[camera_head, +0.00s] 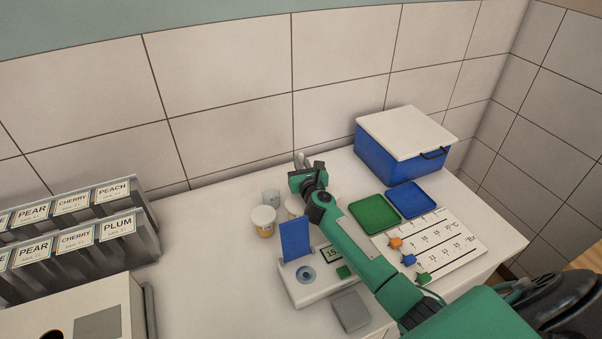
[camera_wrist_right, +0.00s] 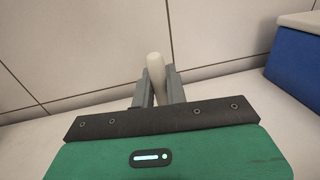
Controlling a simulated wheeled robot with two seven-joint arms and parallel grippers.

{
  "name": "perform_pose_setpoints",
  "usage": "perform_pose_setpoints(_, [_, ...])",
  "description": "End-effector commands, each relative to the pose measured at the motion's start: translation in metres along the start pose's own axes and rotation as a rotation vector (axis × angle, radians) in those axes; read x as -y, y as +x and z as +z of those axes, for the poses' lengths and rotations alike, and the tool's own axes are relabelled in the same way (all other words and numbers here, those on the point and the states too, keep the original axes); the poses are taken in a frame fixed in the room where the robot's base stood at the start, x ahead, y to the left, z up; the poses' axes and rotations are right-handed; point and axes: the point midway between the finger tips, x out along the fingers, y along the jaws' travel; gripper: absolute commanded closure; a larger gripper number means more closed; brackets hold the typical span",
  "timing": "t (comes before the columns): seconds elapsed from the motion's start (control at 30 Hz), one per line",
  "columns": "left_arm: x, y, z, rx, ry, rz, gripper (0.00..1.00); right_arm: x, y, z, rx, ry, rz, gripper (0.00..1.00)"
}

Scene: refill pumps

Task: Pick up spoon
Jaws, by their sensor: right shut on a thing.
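My right gripper (camera_head: 304,166) is at the back of the counter, close to the tiled wall, beyond the small jars. In the right wrist view its two grey fingers (camera_wrist_right: 157,86) are shut on a pale, rounded piece, taken to be the spoon (camera_wrist_right: 155,66), which sticks up between them. Only that pale end shows; the rest of the spoon is hidden by the fingers and the gripper body. In the head view a small pale tip shows above the gripper. My left gripper is not in view.
Jars (camera_head: 263,221) stand just left of my right arm. A device with a blue panel (camera_head: 295,240) is in front. Green (camera_head: 374,214) and blue (camera_head: 411,200) trays, a marked board (camera_head: 462,246) and a lidded blue box (camera_head: 398,150) are right. Labelled racks (camera_head: 80,250) are left.

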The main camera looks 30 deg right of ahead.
Motion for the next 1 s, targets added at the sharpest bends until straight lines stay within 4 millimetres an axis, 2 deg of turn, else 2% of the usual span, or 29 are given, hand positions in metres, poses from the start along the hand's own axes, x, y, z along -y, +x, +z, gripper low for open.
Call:
perform_pose_setpoints(0.27, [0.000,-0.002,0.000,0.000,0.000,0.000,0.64,0.000,0.000,0.005,0.001,0.000,0.000,1.00])
perform_pose_setpoints(0.47, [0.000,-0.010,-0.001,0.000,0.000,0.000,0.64,0.001,0.001,0.027,0.004,-0.001,0.000,1.00])
perform_pose_setpoints(0.67, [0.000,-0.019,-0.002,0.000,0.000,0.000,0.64,0.001,0.000,0.066,0.004,-0.002,0.001,1.00])
perform_pose_setpoints(1.0, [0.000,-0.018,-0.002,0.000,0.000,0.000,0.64,0.003,0.000,0.146,0.005,-0.002,0.001,1.00])
